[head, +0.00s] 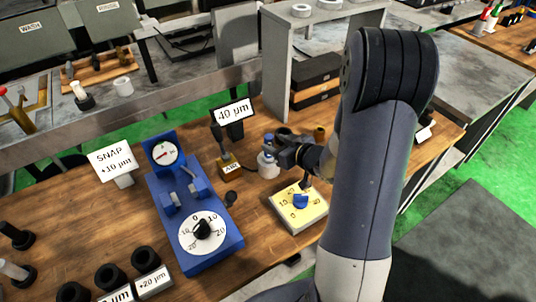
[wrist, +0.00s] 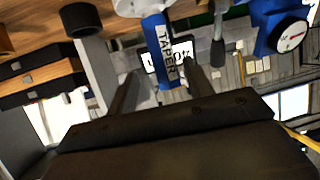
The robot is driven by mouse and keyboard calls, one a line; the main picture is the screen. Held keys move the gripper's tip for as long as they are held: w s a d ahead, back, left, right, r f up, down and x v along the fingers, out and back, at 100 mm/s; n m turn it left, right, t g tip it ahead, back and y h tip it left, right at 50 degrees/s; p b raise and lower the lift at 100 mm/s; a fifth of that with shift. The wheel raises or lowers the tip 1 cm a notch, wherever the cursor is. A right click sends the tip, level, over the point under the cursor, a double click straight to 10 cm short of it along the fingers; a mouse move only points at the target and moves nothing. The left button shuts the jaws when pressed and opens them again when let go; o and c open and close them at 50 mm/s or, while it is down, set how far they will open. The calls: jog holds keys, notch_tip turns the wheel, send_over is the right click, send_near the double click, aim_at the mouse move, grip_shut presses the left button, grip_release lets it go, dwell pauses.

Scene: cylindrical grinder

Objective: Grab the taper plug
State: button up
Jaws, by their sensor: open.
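The taper plug shows in the wrist view as a blue handle (wrist: 161,52) marked TAPER, with a white part at the top edge of that view. In the head view a white round piece (head: 268,165), seemingly its lower part, stands on the wooden bench; its upper part is partly hidden by my gripper. My gripper (head: 280,149) is at the plug, with its arm coming from the right. In the wrist view my gripper (wrist: 160,76) is open, with one finger on each side of the blue handle. Contact cannot be told.
A 40 µm display (head: 233,112) stands behind. A brass block marked AIR (head: 229,167) is close on the left. A blue dial fixture (head: 187,215) lies further left, and a yellow knob box (head: 297,213) in front. Dark drawers (head: 314,80) stand behind right.

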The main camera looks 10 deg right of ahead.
aim_at(266, 141)
jog(key=shift+s+a+p+x, duration=0.15)
jog(key=shift+p+x, duration=0.1)
jog(key=shift+x, duration=1)
jog(key=shift+s+a+p+x, duration=0.1)
jog(key=shift+a+p+x, duration=0.1)
jog(key=shift+x, duration=1.05)
jog(key=shift+f, duration=0.15)
jog(key=shift+c, duration=0.6)
grip_shut()
